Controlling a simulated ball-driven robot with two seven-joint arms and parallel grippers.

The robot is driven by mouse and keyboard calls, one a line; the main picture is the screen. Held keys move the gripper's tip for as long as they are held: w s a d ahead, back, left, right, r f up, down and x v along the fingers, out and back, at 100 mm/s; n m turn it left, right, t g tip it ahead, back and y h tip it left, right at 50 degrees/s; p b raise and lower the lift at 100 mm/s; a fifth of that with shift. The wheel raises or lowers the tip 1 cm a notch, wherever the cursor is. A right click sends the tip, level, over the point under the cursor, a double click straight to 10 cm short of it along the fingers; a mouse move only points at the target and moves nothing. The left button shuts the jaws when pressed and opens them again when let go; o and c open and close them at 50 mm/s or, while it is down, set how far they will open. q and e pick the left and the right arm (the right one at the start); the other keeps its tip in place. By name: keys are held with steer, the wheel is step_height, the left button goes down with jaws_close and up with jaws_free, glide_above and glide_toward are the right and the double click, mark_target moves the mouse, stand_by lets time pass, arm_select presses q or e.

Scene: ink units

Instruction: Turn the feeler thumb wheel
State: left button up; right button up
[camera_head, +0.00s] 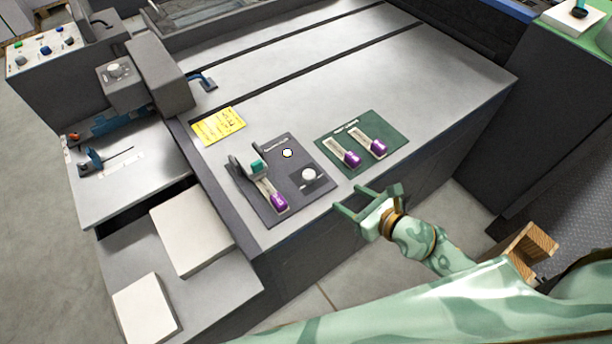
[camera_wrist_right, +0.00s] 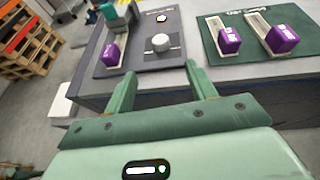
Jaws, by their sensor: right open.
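A dark grey control plate (camera_head: 265,203) lies on the machine's grey top. It carries a pale round knob (camera_head: 308,174), a small white round button (camera_head: 287,153) and a lever unit with a teal block (camera_head: 257,166) and a purple grip (camera_head: 279,202). I cannot tell which part is the feeler thumb wheel; no label is readable. My green right gripper (camera_head: 346,198) is open and empty, off the machine's front edge, just right of this plate. In the right wrist view, the knob (camera_wrist_right: 160,42) sits ahead between the two fingers (camera_wrist_right: 160,72), apart from them. My left gripper is not in view.
A green plate (camera_head: 389,151) with two purple-gripped sliders (camera_head: 352,158) lies right of the dark plate. A yellow note (camera_head: 218,126) lies behind. Pale paper stacks (camera_head: 190,238) stand at left. Wooden pallets (camera_wrist_right: 28,45) stand farther off.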

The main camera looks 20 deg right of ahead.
mark_target(309, 175)
steer(key=b+x, duration=0.4)
steer(key=x, duration=1.1)
steer(key=shift+w+a+b, duration=0.1)
steer(key=shift+w+b, duration=0.05)
steer(key=shift+b, duration=0.15)
